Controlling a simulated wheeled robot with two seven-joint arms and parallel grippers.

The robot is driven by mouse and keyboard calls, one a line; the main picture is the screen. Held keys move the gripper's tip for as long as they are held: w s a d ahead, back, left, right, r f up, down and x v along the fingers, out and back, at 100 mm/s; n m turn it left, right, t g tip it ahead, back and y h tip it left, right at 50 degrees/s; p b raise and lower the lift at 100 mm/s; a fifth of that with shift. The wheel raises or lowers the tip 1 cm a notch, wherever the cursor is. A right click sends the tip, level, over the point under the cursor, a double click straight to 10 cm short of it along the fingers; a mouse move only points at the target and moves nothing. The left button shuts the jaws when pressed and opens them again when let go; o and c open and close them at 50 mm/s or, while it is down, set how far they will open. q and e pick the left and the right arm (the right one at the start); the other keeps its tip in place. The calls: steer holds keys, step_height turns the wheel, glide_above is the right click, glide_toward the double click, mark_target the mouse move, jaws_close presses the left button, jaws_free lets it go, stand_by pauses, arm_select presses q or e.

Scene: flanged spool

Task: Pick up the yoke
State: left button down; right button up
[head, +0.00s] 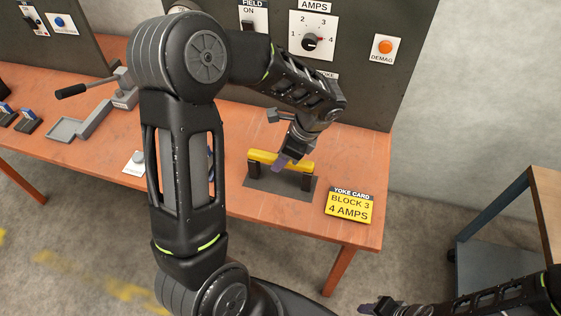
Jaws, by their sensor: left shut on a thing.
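The yoke (296,167) is a yellow bar with a dark leg or post below each end, over a dark plate (265,184) on the orange-brown bench. I cannot tell whether the legs belong to it or whether it is clear of the plate.
Behind is a dark panel with an amps dial (311,43) and an orange demag button (385,46). A grey lever device (98,110) stands left. Another table (500,215) is at right.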

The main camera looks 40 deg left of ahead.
arm_select(q)
steer(key=shift+r, duration=0.35)
step_height(320, 180, up, 10)
stand_by(0.8)
